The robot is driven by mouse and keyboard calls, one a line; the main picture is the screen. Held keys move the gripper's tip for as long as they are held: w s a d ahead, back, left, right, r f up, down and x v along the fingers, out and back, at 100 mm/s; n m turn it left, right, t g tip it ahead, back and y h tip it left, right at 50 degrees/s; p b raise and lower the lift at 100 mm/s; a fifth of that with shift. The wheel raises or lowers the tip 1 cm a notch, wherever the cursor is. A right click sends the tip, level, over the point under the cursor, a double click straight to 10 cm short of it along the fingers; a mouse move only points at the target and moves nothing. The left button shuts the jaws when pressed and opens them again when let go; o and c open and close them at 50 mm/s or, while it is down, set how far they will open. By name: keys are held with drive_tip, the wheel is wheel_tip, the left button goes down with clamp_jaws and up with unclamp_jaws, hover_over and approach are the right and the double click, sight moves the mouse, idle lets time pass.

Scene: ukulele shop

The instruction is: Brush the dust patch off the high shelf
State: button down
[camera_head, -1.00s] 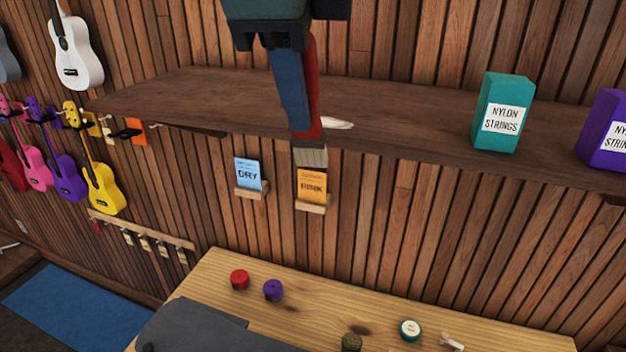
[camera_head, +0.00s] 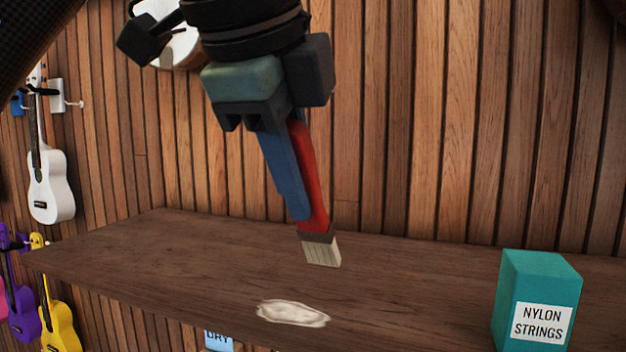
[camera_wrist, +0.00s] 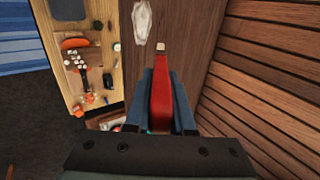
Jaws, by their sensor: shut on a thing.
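The dust patch (camera_head: 293,313) is a pale oval smear on the dark brown high shelf (camera_head: 150,255), near its front edge. It also shows in the wrist view (camera_wrist: 142,22). My gripper (camera_head: 302,212) is shut on a red-handled brush (camera_head: 314,180), whose pale bristles (camera_head: 322,252) point down. In the head view the bristles appear behind and slightly right of the dust patch, apart from it. Whether the bristle tips touch the shelf I cannot tell. In the wrist view the red handle (camera_wrist: 161,95) lies between the blue fingers.
A teal nylon strings box (camera_head: 537,300) stands on the shelf at right. The slatted wall (camera_head: 420,120) rises behind the shelf. Ukuleles, such as a white one (camera_head: 50,180), hang at left. A workbench with small items (camera_wrist: 75,45) lies below.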

sight(297, 231)
drive_tip(key=shift+w, duration=0.15)
drive_tip(key=shift+f, duration=0.2)
drive_tip(key=shift+s+a+f, duration=0.1)
drive_tip(key=shift+s+f, duration=0.1)
drive_tip(key=shift+f, duration=0.8)
drive_tip(key=shift+s+f, duration=0.15)
drive_tip(key=shift+f, duration=1.6)
drive_tip(key=shift+w, duration=0.15)
